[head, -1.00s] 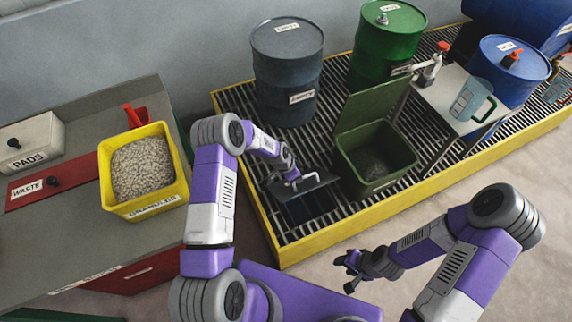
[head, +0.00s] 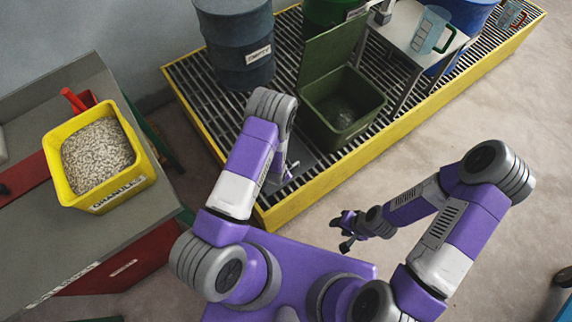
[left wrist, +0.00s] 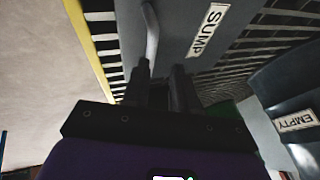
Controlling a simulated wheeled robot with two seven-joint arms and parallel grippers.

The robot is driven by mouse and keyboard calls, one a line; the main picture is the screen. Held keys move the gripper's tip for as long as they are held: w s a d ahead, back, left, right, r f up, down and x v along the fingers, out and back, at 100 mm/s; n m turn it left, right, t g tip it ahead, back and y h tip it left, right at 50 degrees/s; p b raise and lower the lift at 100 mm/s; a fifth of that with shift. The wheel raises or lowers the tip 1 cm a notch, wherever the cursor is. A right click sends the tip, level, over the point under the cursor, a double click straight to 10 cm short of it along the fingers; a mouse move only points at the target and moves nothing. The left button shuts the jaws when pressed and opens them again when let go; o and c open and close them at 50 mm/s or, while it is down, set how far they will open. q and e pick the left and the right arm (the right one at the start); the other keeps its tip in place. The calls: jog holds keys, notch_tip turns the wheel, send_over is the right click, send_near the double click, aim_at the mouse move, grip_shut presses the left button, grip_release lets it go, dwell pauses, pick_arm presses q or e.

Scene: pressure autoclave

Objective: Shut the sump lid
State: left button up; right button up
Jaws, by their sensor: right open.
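The grey sump lid (head: 308,160) lies at the grating's near left part in the head view, partly hidden by my left arm. It looks nearly flat, with no dark opening showing; I cannot tell if it is fully seated. The left wrist view shows the lid (left wrist: 178,22) with its SUMP label and a pale curved handle (left wrist: 152,35). My left gripper (left wrist: 160,72) has its fingers apart, close to the handle's near end; it is mostly hidden in the head view (head: 288,174). My right gripper (head: 344,231) is open and empty over the floor.
A green bin (head: 343,112) with its lid up stands just behind the sump lid. A grey drum (head: 236,40) stands at the back left. The yellow curb (head: 372,152) edges the grating. A yellow granules tub (head: 148,165) sits on the left bench.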

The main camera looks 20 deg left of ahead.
pick_arm(q)
jog(key=shift+o, duration=0.9)
jog(key=shift+w, duration=0.1)
jog(key=p+v, duration=0.3)
jog(key=v, duration=0.4)
jog(key=shift+r, duration=0.3)
jog(key=s+d+r+n+g+h+p, duration=0.2)
jog(key=s+d+r+n, duration=0.1)
jog(key=s, duration=0.4)
jog(key=s+d+r+n+g+h+p, duration=0.2)
jog(key=s+d+r+n+g, duration=0.1)
jog(key=s+r+n, duration=0.2)
jog(key=s+n, duration=0.2)
jog(key=n, duration=0.1)
jog(key=shift+s, duration=0.2)
jog(key=shift+o, duration=0.2)
